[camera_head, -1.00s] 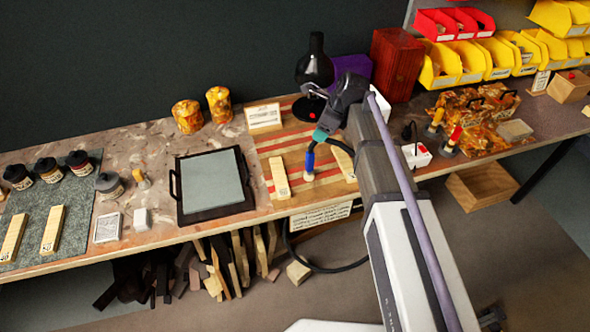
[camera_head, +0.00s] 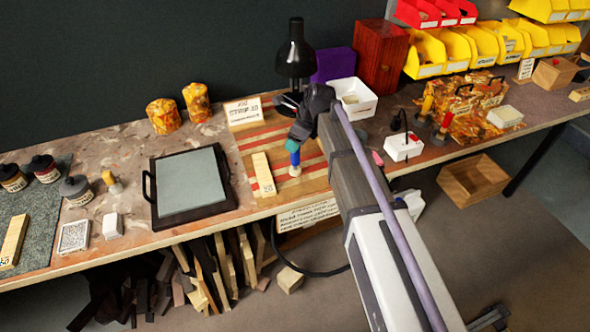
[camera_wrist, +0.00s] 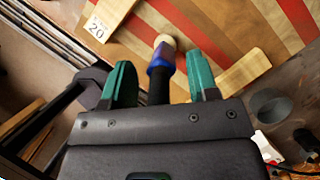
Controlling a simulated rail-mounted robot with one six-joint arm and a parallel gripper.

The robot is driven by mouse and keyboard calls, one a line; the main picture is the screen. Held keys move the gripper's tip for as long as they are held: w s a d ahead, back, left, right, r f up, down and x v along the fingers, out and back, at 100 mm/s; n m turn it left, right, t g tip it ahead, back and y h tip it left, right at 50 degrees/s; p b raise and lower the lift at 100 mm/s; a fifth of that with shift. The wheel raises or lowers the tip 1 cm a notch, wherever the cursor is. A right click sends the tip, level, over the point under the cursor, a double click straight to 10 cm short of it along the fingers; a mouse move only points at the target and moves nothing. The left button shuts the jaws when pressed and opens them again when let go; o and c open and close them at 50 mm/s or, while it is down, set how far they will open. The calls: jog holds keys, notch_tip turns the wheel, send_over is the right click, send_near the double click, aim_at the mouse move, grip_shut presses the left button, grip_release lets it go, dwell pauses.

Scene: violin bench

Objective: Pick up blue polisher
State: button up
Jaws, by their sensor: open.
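The blue polisher (camera_head: 295,159) stands upright on the red-and-tan striped board, its pale round end down at the board. In the wrist view the polisher (camera_wrist: 161,55) shows its blue collar, pale end and a black shaft running back between my teal fingers. My gripper (camera_head: 292,146) is at the polisher's upper part, pointing down. In the wrist view my gripper (camera_wrist: 159,62) is open, with one finger on each side of the polisher and visible gaps between. The top of the shaft is hidden by my gripper body.
A wooden block marked 20 (camera_head: 263,175) lies left of the polisher. Another wooden block (camera_wrist: 245,70) lies close to my right finger in the wrist view. A black lamp (camera_head: 295,55) and white bin (camera_head: 352,100) stand behind. A black-framed tray (camera_head: 190,182) sits further left.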

grip_shut()
dwell(0.5)
jog(key=shift+p, duration=0.3)
